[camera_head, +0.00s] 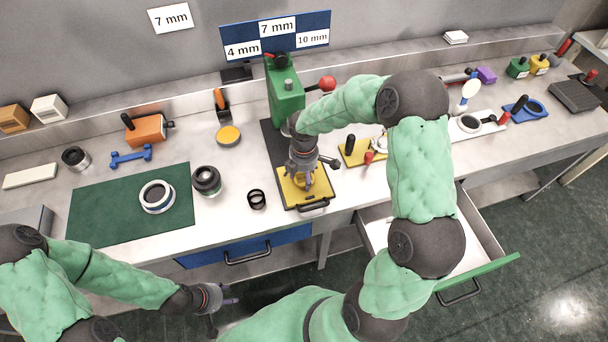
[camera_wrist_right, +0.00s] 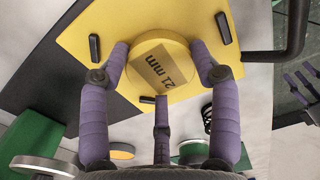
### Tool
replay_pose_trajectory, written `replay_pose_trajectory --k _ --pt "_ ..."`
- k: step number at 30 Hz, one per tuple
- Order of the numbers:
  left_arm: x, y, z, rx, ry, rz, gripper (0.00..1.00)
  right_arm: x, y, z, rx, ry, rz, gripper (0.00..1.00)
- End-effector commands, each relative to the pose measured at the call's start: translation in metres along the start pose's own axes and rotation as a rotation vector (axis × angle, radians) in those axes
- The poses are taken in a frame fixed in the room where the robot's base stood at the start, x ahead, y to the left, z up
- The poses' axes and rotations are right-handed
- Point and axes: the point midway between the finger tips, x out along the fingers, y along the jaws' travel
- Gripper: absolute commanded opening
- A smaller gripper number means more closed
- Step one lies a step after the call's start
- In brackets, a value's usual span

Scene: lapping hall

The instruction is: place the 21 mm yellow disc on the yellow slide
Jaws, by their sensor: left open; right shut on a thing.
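The yellow disc marked 21 mm (camera_wrist_right: 150,60) is between the purple fingers of my right gripper (camera_wrist_right: 163,70), which is shut on it. It lies flat over the yellow slide (camera_wrist_right: 88,38), with dark stop blocks around it; I cannot tell whether it touches the slide. In the head view the slide (camera_head: 318,189) is at the front of the green press, and my right gripper (camera_head: 305,183) points down over it, largely hiding the disc. My left gripper (camera_head: 230,297) is open and empty, in front of the bench at lower left.
The green press (camera_head: 286,95) with a red knob stands behind the slide. Black rings (camera_head: 257,199) and a dark lens-like cylinder (camera_head: 206,181) stand left of it. A green mat (camera_head: 105,215) bears a white ring (camera_head: 157,196). An open drawer (camera_head: 480,225) juts out at right.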

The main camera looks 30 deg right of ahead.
Motion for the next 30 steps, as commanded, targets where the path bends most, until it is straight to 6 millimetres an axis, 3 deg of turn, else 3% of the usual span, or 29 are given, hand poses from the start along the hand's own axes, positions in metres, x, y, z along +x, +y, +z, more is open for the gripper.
replay_pose_trajectory --k 1,3,14,30 --pt "0.001 0.0 0.0 0.0 0.0 0.0 0.46 0.001 0.0 0.0 0.0 0.0 0.0 0.71" --pt "0.0 0.0 0.0 0.0 0.0 0.0 0.46 0.001 0.0 0.0 0.0 0.0 0.0 0.86" --pt "-0.001 0.0 0.0 0.0 0.0 0.0 0.46 -0.001 0.0 0.0 0.0 0.0 0.0 0.86" --pt "-0.022 0.008 0.001 0.0 0.0 0.0 0.46 -0.072 0.001 0.0 0.0 0.0 0.002 0.86"
